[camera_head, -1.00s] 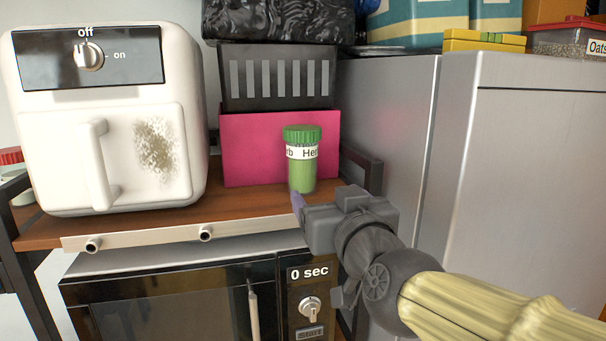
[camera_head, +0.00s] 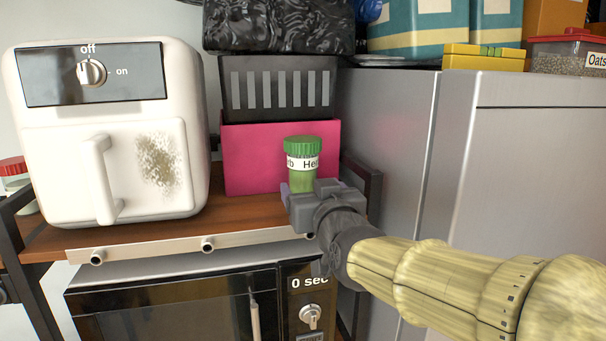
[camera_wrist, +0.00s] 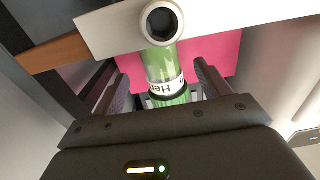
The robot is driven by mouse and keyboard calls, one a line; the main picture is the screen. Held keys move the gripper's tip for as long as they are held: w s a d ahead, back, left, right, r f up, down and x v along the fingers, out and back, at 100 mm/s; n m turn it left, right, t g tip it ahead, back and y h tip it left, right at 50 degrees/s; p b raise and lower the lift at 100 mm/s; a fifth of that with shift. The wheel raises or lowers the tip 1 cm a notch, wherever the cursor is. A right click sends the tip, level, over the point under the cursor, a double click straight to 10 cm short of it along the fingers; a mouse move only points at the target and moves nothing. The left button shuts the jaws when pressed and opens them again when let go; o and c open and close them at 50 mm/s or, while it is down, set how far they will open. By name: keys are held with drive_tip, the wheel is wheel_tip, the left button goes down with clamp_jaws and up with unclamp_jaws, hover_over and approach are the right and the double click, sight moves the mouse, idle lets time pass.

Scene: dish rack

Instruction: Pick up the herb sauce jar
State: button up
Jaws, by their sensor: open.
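The herb sauce jar (camera_head: 302,162) is green with a green lid and a white label. It stands upright on the wooden shelf in front of a pink box, its lower right part hidden by my gripper. My gripper (camera_head: 315,188) is open, right in front of the jar, with a finger showing on either side. In the wrist view the jar (camera_wrist: 163,68) appears between the two spread fingers (camera_wrist: 160,76). I cannot tell whether either finger touches it.
A white air fryer (camera_head: 110,130) stands to the left on the shelf. The pink box (camera_head: 255,160) is behind the jar, with a dark slotted bin (camera_head: 280,85) above. A metal cabinet (camera_head: 385,150) is to the right. A microwave (camera_head: 180,300) sits below.

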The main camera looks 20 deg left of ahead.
sight(306, 181)
drive_tip(key=p+x, duration=0.3)
drive_tip(key=x, duration=0.1)
drive_tip(key=shift+w+a+r, duration=0.1)
drive_tip(key=shift+w+a, duration=0.1)
drive_tip(key=shift+w, duration=0.05)
drive_tip(key=shift+w+a, duration=0.15)
drive_tip(key=shift+w, duration=0.1)
drive_tip(key=shift+s, duration=0.1)
drive_tip(key=c, duration=1.3)
wheel_tip(306, 181, up, 10)
drive_tip(key=p, duration=0.6)
drive_tip(key=shift+p, duration=0.3)
